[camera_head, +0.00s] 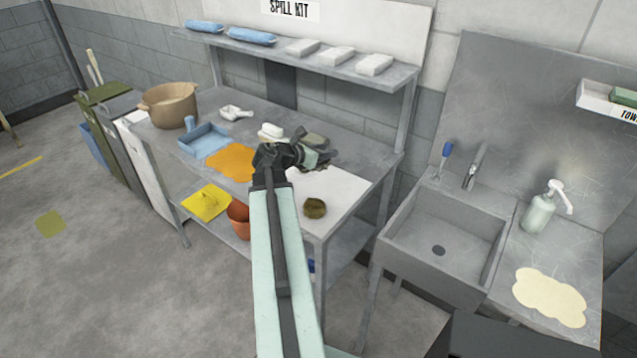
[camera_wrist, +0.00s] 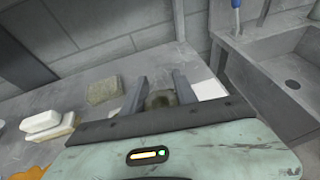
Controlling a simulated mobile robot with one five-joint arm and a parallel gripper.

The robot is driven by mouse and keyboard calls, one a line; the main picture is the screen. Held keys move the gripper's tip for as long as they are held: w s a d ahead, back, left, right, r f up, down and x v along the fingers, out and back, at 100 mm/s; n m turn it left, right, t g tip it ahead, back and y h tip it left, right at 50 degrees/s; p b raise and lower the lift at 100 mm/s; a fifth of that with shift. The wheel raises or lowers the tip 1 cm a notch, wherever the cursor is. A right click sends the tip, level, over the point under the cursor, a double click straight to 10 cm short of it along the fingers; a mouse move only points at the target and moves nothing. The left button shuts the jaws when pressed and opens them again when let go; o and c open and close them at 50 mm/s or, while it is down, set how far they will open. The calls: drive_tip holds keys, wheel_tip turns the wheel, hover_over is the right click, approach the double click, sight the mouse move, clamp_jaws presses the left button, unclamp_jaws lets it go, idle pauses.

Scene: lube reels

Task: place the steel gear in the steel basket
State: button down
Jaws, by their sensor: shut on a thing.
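My gripper (camera_head: 322,158) is over the grey workbench, left of the sink. In the wrist view my gripper (camera_wrist: 159,92) has its two dark fingers on either side of a small, rough grey-brown thing (camera_wrist: 160,99), and it is shut on it. Its lower part is hidden by the gripper body, and I cannot tell whether it is the steel gear. In the head view the held thing cannot be made out clearly. I cannot pick out a steel basket in either view.
A grey-green block (camera_head: 314,140) lies behind the gripper, with white blocks (camera_head: 271,131) left of it. A blue tray (camera_head: 203,141), brown pot (camera_head: 170,106) and orange patch (camera_head: 230,163) are left; the sink (camera_head: 440,240) is right.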

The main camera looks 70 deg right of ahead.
sight(325, 181)
wheel_tip(325, 181, down, 9)
drive_tip(key=b, duration=0.7)
drive_tip(key=shift+b, duration=0.35)
drive_tip(key=shift+r, duration=0.25)
drive_tip(key=shift+f, duration=0.15)
drive_tip(key=c, duration=1)
unclamp_jaws()
drive_tip(key=shift+o, duration=0.2)
